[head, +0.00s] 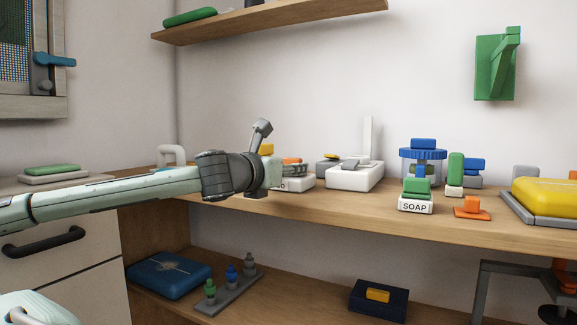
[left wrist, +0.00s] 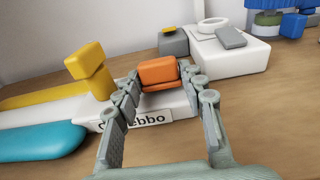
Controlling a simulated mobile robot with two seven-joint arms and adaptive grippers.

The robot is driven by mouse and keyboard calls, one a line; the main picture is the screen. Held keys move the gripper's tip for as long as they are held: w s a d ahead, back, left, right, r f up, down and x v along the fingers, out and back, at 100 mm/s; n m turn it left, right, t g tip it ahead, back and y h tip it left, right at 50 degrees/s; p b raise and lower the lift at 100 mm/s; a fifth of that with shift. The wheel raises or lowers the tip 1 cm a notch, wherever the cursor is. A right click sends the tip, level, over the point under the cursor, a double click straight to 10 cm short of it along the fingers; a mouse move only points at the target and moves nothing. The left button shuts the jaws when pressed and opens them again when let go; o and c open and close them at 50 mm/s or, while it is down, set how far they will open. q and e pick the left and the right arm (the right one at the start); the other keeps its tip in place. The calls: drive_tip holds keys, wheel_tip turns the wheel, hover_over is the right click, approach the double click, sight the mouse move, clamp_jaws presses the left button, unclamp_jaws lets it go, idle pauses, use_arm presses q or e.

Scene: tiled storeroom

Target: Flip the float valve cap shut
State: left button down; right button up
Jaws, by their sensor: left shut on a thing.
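No part is marked as the float valve cap, and I cannot tell which one it is. My left gripper (left wrist: 160,80) has its fingers on either side of an orange block (left wrist: 158,71) and is shut on it. The block sits at a white base with a partly covered label (left wrist: 152,119). In the head view my left gripper (head: 297,170) reaches from the left to this white base (head: 298,184), and its wrist hides part of it. A white box (head: 352,178) with an upright white panel (head: 368,138) stands just right. My right gripper is not in view.
A yellow block (left wrist: 86,60) and a teal rounded piece (left wrist: 35,141) lie left of the base. Further right stand a blue-lidded jar (head: 423,155), a SOAP box (head: 415,206) and an orange piece (head: 472,213). A shelf (head: 270,22) hangs above.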

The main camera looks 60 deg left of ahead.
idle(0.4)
use_arm(q)
drive_tip(key=c, duration=1)
unclamp_jaws()
drive_tip(key=shift+o, duration=0.2)
drive_tip(key=v, duration=0.7)
drive_tip(key=shift+s+d, duration=0.1)
drive_tip(key=shift+s, duration=0.15)
